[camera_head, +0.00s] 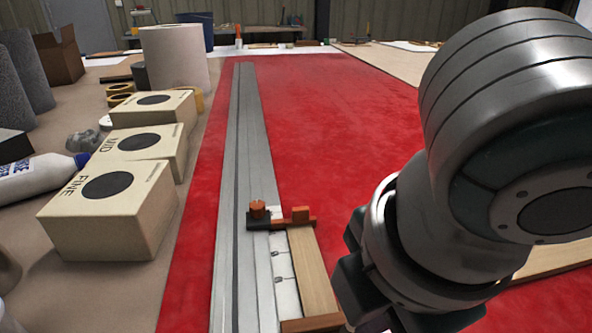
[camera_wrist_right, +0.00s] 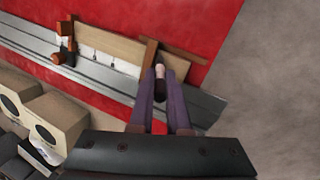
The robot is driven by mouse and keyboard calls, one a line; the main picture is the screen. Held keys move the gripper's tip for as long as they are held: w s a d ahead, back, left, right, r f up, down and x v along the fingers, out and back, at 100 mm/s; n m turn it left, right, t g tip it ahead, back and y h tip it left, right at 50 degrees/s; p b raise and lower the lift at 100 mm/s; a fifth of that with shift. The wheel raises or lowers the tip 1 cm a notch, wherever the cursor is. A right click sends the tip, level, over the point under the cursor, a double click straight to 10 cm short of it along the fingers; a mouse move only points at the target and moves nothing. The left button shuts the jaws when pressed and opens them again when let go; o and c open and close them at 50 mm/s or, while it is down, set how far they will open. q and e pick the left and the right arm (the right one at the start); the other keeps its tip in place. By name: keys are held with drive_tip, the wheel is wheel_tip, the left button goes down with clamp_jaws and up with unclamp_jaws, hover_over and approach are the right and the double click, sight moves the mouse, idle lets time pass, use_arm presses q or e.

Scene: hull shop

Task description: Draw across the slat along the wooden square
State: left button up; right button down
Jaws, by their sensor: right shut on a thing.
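The long grey slat (camera_head: 243,150) lies on the red surface; it also crosses the wrist view (camera_wrist_right: 110,82). A brown wooden square (camera_wrist_right: 149,53) lies near the slat's near end; part of it shows at the bottom of the head view (camera_head: 312,323). My right gripper (camera_wrist_right: 160,78) is shut on a dark, slim marking tool (camera_wrist_right: 159,72) with a pale tip. The tool's tip is beside the square, over the slat's edge; whether it touches is unclear. The fingers are out of the head view. My left gripper is in neither view.
An orange and black clamp-like piece (camera_head: 258,217) sits on the slat, beside a pale wooden board (camera_head: 312,270) and a white marked strip (camera_head: 284,268). The red surface beyond is mostly clear.

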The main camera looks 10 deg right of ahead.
drive_tip(key=shift+p, duration=0.3)
idle(0.7)
drive_tip(key=shift+p, duration=0.45)
drive_tip(key=shift+a, duration=0.2)
drive_tip(key=shift+a+p, duration=0.5)
drive_tip(key=shift+p, duration=0.5)
drive_tip(key=shift+s+a+p, duration=0.1)
drive_tip(key=shift+a+p, duration=0.2)
drive_tip(key=shift+p, duration=0.25)
